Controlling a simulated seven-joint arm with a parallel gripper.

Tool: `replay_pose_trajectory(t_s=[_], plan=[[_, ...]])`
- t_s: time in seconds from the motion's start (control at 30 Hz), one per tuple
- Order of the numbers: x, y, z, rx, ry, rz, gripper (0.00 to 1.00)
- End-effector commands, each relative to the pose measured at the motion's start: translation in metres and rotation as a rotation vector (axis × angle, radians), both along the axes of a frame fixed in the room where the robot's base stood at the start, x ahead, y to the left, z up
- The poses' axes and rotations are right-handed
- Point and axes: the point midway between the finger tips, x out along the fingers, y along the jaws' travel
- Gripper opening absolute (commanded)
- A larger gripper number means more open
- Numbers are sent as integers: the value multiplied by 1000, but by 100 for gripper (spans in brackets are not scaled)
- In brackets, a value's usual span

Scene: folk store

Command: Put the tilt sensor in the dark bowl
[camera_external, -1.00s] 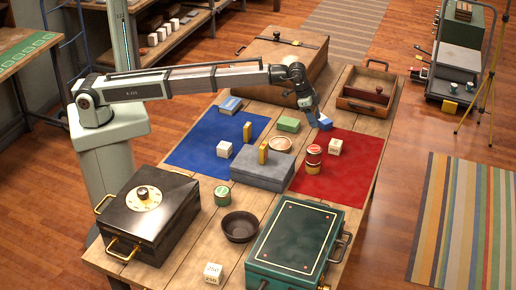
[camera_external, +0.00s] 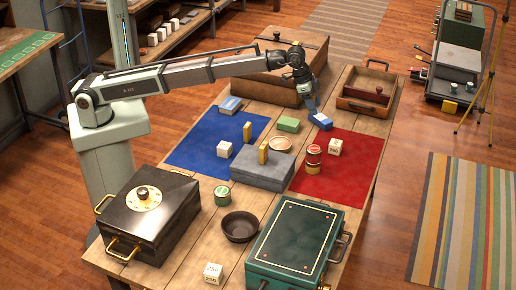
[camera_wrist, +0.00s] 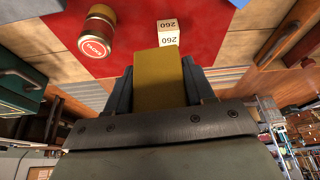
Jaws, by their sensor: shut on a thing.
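My gripper (camera_external: 316,112) is shut on a small block-like piece (camera_external: 320,121), apparently the tilt sensor, above the far edge of the red mat. In the wrist view the face of the held piece (camera_wrist: 158,82) between the two fingers is mustard yellow. The dark bowl (camera_external: 238,227) stands on the near part of the table, between the black box and the green case. It looks empty and is well away from my gripper. The bowl does not show in the wrist view.

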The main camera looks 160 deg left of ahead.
Motion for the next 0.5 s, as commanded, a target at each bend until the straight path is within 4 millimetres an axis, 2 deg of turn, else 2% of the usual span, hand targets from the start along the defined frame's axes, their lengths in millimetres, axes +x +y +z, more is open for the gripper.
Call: replay_pose_trajectory(t_s=[0.27, 0.5], plan=[[71, -64, 0, -5, 5, -22, 21], [136, -134, -1, -8, 8, -37, 21]])
